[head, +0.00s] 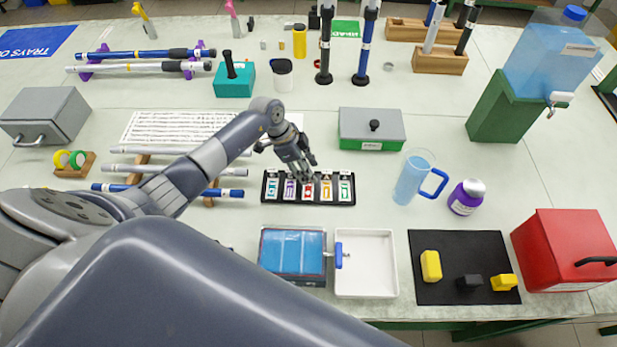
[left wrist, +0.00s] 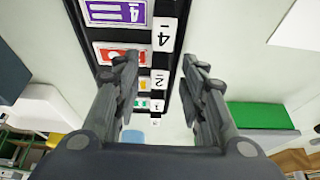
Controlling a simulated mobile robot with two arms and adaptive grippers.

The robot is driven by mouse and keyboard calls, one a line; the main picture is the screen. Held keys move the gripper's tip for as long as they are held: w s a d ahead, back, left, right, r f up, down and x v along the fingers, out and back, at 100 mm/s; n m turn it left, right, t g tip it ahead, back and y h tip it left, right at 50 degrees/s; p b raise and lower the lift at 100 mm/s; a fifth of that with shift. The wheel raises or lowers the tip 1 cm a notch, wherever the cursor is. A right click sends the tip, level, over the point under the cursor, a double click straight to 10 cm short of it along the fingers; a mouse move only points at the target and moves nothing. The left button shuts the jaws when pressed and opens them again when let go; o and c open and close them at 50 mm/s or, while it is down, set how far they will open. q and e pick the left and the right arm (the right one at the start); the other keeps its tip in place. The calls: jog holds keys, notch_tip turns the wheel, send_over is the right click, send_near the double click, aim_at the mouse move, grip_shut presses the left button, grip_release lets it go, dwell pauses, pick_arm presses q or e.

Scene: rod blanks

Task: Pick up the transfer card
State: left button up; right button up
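A black rack (head: 267,199) holds a row of small cards with coloured symbols: a blue card (head: 273,188), a purple card (head: 290,190), a red card (head: 309,191), an orange card (head: 327,190) and a green card (head: 345,190). I cannot tell from the symbols which is the transfer card. My left gripper (head: 304,178) is above the middle of the rack, near the red card. In the left wrist view the gripper (left wrist: 160,75) is open and empty, pointing at the rack. The purple card (left wrist: 115,12) and red card (left wrist: 112,52) lie left of the gap. My right gripper is out of view.
Behind the rack stands a grey and green box (head: 372,130). To its right are a blue mug (head: 411,180) and a purple bottle (head: 466,198). In front are a blue-filled tray (head: 292,280) and a white tray (head: 366,285). Rods lie on stands at the left.

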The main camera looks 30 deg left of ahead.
pick_arm(q)
jog(key=c, duration=0.8)
grip_shut()
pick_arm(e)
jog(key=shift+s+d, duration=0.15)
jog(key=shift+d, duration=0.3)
pick_arm(q)
jog(key=shift+r, duration=0.15)
notch_tip(320, 180, up, 10)
jog(key=b, duration=0.2)
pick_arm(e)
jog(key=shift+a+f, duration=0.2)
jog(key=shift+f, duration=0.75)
